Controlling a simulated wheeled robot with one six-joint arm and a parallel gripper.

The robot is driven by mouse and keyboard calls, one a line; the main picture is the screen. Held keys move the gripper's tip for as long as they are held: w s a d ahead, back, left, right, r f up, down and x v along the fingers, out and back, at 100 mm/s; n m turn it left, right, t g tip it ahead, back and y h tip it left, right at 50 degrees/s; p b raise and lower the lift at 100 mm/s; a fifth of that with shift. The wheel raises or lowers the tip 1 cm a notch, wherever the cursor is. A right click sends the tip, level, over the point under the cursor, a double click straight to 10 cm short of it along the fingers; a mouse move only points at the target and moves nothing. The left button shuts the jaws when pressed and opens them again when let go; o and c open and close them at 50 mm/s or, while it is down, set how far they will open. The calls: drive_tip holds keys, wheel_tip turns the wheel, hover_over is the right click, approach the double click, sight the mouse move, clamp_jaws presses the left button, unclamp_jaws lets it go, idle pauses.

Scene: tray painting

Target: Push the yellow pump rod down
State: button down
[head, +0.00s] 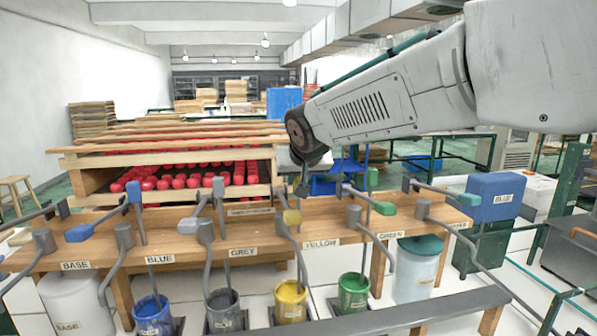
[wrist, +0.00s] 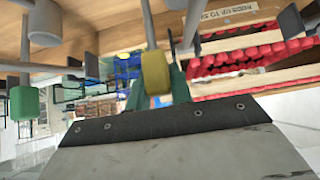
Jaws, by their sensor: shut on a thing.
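In the wrist view the yellow handle (wrist: 155,72) sits at the centre, on a grey rod running upward in the picture. The exact contact is partly hidden. A yellow paint bucket (head: 290,301) stands below.
Blue (head: 153,315), grey (head: 223,311) and green (head: 353,293) buckets stand below the wooden bench (head: 270,240). A rack of red items (head: 170,183) is behind.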

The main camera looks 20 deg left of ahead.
drive_tip(key=shift+f, duration=0.25)
drive_tip(key=c, duration=1.2)
unclamp_jaws()
drive_tip(key=shift+c, duration=0.2)
drive_tip(key=v, duration=0.7)
drive_tip(key=shift+s+r, duration=0.25)
drive_tip(key=shift+s, duration=0.05)
drive_tip(key=shift+d, duration=0.15)
drive_tip(key=s+d+f+m+g+h, duration=0.15)
drive_tip(key=s+d, duration=0.25)
drive_tip(key=d, duration=1.1)
drive_tip(key=s+d+f+m+g+h, duration=0.1)
drive_tip(key=s+d+m+h, duration=0.15)
drive_tip(key=d, duration=1.35)
drive_tip(key=s+d+f+g, duration=0.1)
drive_tip(key=s+d+f, duration=0.3)
drive_tip(key=s, duration=0.4)
drive_tip(key=s+d+f+m+g, duration=0.1)
drive_tip(key=s+d+f, duration=0.2)
drive_tip(key=s+d, duration=0.4)
drive_tip(key=s+d+f+m+g, duration=0.1)
drive_tip(key=s+d+f, duration=0.3)
drive_tip(key=s, duration=0.6)
drive_tip(key=shift+d+f+g+h, duration=0.3)
drive_tip(key=shift+d+g+h, duration=0.15)
drive_tip(key=shift+d, duration=0.6)
